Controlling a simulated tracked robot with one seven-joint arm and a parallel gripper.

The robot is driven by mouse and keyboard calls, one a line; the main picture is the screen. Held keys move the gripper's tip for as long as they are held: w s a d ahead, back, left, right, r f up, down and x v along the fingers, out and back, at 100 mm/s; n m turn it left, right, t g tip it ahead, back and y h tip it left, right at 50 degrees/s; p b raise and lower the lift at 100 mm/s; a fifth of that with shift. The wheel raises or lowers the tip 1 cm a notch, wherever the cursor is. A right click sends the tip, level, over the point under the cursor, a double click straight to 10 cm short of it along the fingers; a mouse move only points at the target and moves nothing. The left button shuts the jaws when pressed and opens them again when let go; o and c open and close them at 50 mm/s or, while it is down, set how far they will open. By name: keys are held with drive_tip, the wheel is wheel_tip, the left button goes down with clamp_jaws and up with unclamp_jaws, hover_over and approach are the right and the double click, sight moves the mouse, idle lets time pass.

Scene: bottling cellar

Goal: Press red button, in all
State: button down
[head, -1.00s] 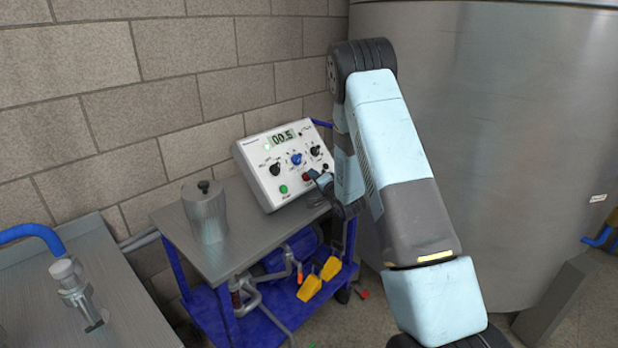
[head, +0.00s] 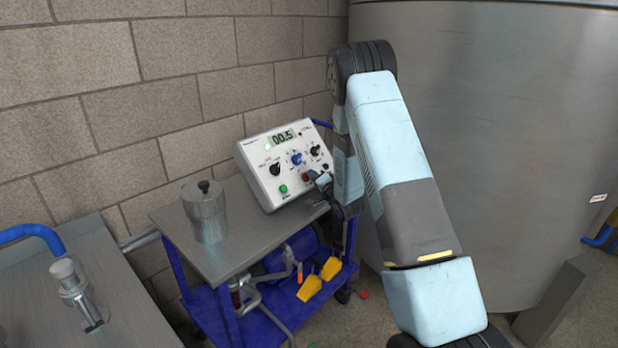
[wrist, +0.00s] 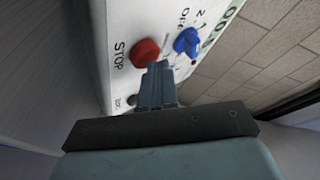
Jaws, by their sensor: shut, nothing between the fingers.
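The control box (head: 263,185) is white with a sloped front panel and stands on a grey-topped cart. Its red button (head: 306,177) sits low on the panel, and my gripper partly covers that area in the head view. In the wrist view the red button (wrist: 144,53) shows beside the word STOP. My gripper (wrist: 156,72) is shut and empty, its tips close to the lower right of the red button. Whether they touch it cannot be told. A green button (head: 283,189) is left of the red one.
A blue knob (wrist: 187,41) is just right of the red button. A metal canister (head: 206,212) stands on the cart top (head: 247,243) left of the box. A brick wall is behind, and a large steel tank (head: 500,150) is on the right.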

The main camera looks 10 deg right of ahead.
drive_tip(key=shift+w+a+f, duration=0.1)
drive_tip(key=shift+f, duration=0.05)
idle(0.4)
drive_tip(key=shift+s+d+r, duration=0.4)
drive_tip(key=shift+s+r, duration=0.15)
drive_tip(key=shift+r, duration=0.05)
idle(0.3)
drive_tip(key=shift+s+d+r, duration=0.55)
drive_tip(key=shift+s+r, duration=0.2)
drive_tip(key=shift+r, duration=0.1)
drive_tip(key=shift+s+d+r, duration=0.55)
drive_tip(key=shift+s+r, duration=0.2)
drive_tip(key=shift+r, duration=0.1)
